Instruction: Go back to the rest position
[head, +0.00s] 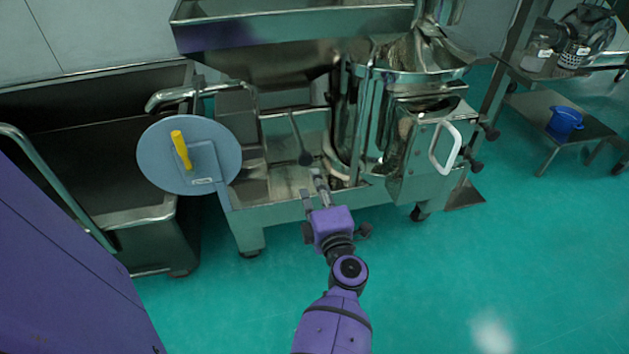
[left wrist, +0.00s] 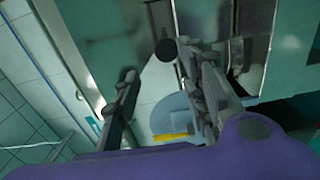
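The vibrating sieve machine (head: 283,209) is a steel frame on wheels in the middle of the head view. A lever with a dark round knob (head: 305,158) stands in front of it. My left gripper (head: 314,181) is beside this knob, at the machine's front edge. In the left wrist view its two fingers are apart and my left gripper (left wrist: 162,75) is open. The dark knob (left wrist: 166,49) appears between or just beyond the fingertips there; I cannot tell whether they touch it. My right gripper is out of view.
A grey disc (head: 215,150) with a yellow handle (head: 181,150) is at the machine's left. A steel bin (head: 150,214) stands further left. A white-handled hatch (head: 446,147) is at the right. A blue bucket (head: 564,122) sits on a cart. The green floor in front is clear.

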